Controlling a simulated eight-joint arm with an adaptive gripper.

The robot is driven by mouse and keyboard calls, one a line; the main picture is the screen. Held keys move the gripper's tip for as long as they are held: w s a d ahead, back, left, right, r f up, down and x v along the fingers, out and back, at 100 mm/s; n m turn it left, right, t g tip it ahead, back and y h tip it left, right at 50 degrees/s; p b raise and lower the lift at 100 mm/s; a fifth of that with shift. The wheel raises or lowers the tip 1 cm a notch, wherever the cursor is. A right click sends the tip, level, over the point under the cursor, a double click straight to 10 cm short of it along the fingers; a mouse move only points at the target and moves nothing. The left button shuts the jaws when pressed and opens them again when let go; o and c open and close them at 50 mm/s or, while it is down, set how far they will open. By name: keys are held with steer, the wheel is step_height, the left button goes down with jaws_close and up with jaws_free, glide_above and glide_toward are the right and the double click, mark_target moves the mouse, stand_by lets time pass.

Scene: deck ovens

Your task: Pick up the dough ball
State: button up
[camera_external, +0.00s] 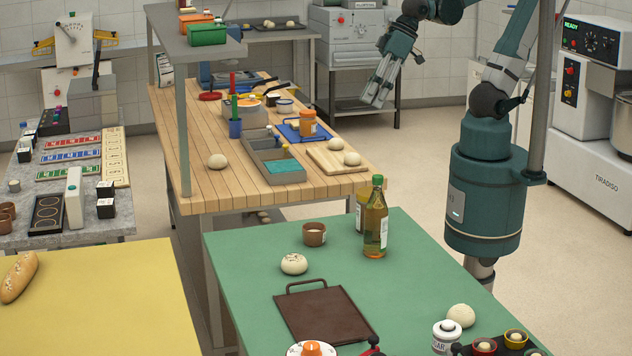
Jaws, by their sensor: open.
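Several pale, round, dough-like balls are in view. One dough ball (217,161) sits alone on the left side of the wooden worktop. Two more, a dough ball (352,158) and a smaller one (336,144), are at the light cutting board near the worktop's right edge. Another pale ball (461,315) is on the green table at the lower right.
A tall oil bottle (375,225) stands at the green table's back edge, beside a brown cup (314,234) and a brown tray (322,314). A grey divided bin (262,155), an orange-lidded jar (308,122) and pans crowd the worktop (180,125). A shelf post rises at its left.

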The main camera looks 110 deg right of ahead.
steer(key=w+a+f+m+g, duration=0.2)
steer(key=w+a+m, duration=0.35)
steer(key=a, duration=0.85)
steer(key=m+g+b, duration=0.3)
steer(key=m+g, duration=0.1)
steer(key=m, duration=0.5)
glide_above(462, 307)
steer(key=shift+h, duration=0.4)
steer(key=f, duration=2.5)
steer(key=shift+w+d, duration=0.25)
steer(key=shift+w, duration=0.05)
steer(key=shift+s+a+f+m, duration=0.3)
steer(key=shift+f+m, duration=0.05)
steer(key=shift+f, duration=1.25)
